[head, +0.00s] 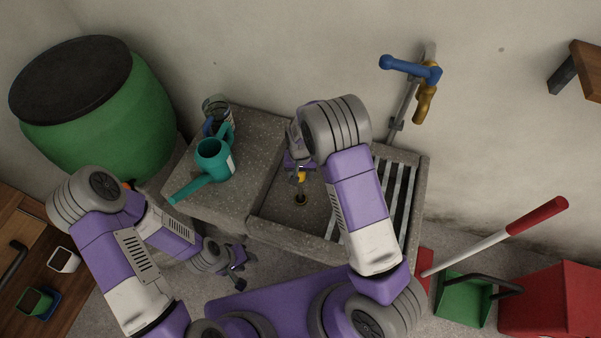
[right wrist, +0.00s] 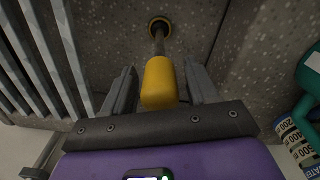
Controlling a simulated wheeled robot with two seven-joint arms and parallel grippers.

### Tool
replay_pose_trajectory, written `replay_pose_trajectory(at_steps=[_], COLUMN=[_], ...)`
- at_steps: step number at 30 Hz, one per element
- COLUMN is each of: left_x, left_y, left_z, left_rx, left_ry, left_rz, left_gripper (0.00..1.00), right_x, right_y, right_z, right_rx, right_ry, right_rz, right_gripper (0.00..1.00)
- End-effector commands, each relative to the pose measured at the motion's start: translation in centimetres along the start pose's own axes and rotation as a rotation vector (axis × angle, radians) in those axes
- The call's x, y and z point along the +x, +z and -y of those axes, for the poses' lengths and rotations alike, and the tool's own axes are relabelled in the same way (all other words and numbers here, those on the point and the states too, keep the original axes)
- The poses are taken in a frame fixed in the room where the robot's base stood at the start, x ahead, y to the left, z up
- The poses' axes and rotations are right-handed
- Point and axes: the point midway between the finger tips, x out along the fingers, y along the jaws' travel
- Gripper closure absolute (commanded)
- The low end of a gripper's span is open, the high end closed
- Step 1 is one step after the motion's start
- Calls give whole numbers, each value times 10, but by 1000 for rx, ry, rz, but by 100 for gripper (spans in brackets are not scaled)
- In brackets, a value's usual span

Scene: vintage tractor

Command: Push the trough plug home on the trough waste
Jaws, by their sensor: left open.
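The trough plug has a yellow grip (right wrist: 160,83) and a dark stem. It also shows in the head view (head: 300,177), below my right gripper. My right gripper (right wrist: 160,75) is shut on the yellow grip, one finger on each side. The trough waste (head: 301,199) is a brass ring around a dark hole in the trough floor; it also shows in the right wrist view (right wrist: 159,21). The stem points at the waste and overlaps it. I cannot tell how deep it sits. My left gripper (head: 239,279) is open and empty, low in front of the trough.
The stone trough (head: 258,217) has a slatted rack (head: 402,190) on its right. A teal watering can (head: 214,160) and a jar (head: 216,107) stand on the stone ledge at left. A blue-handled tap (head: 412,70) is on the wall. A green barrel (head: 130,125) stands at far left.

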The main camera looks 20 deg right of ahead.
Motion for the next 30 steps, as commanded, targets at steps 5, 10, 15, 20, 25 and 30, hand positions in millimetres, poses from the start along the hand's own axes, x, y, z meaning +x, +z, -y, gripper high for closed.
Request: replay_pose_trajectory(at_steps=[5,10,15,20,25,30], left_x=[0,-1,-10,-19,-23,-24], left_y=[0,0,0,1,1,1], left_z=[0,0,-4,-7,-9,-9], left_rx=[0,0,0,0,0,0], left_ry=[0,0,0,0,0,0], left_rz=[0,0,0,0,0,0], left_gripper=[57,57,57,57,57,57], right_x=[0,-3,-26,-55,-73,-76], right_y=[0,0,0,0,0,0], right_z=[0,0,0,0,0,0], right_rx=[0,0,1,0,-1,0], right_ry=[0,0,-1,-2,-1,0], right_rz=[0,0,-2,-2,-1,0], right_gripper=[36,36,36,36,36,36])
